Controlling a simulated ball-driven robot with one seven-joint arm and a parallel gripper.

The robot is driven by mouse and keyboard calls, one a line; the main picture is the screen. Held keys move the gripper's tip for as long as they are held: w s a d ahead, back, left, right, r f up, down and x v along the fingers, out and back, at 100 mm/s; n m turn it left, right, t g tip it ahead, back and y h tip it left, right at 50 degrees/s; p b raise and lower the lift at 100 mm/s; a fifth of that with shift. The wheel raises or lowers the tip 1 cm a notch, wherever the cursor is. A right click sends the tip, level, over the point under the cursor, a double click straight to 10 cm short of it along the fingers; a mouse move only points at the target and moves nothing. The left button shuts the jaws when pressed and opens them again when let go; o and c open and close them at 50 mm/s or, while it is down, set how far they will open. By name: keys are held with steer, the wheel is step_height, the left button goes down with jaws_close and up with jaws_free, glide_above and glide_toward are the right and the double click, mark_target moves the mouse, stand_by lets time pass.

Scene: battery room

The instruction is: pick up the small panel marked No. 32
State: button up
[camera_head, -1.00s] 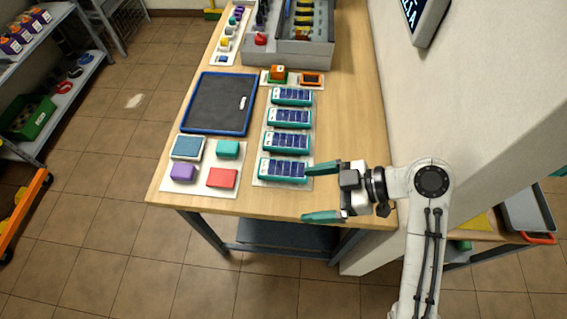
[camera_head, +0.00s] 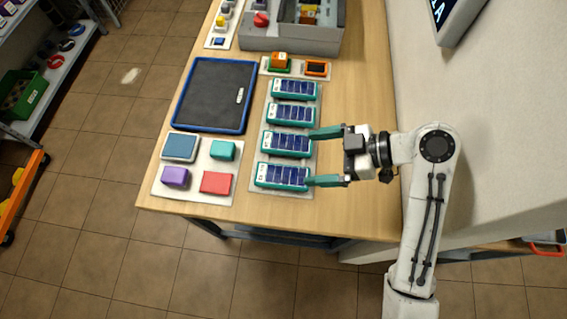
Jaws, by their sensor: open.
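Several small blue solar panels with teal frames lie in a column on a white mat (camera_head: 264,122). From far to near are the farthest panel (camera_head: 295,89), the second panel (camera_head: 291,113), the third panel (camera_head: 287,143) and the nearest panel (camera_head: 282,176). Their number marks are too small to read, so I cannot tell which is No. 32. My gripper (camera_head: 310,158) is open and empty at the right of the column. Its far teal finger is beside the right end of the third panel, its near finger at the right end of the nearest panel.
A blue-framed dark tray (camera_head: 214,95) lies left of the panels. A white mat with a purple block (camera_head: 175,176), a red block (camera_head: 216,183) and a teal block (camera_head: 223,150) is at the near left. Orange items (camera_head: 316,68) and a grey case (camera_head: 268,39) stand farther back. The wall is at right.

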steer(key=b, duration=1)
glide_toward(285, 175)
steer(key=shift+s+a+f, duration=0.15)
steer(key=shift+a, duration=0.65)
steer(key=shift+f+p+x, duration=0.2)
steer(key=shift+p+x, duration=0.7)
steer(key=shift+x, duration=2.95)
steer(key=shift+d, duration=0.15)
steer(key=c, duration=1.2)
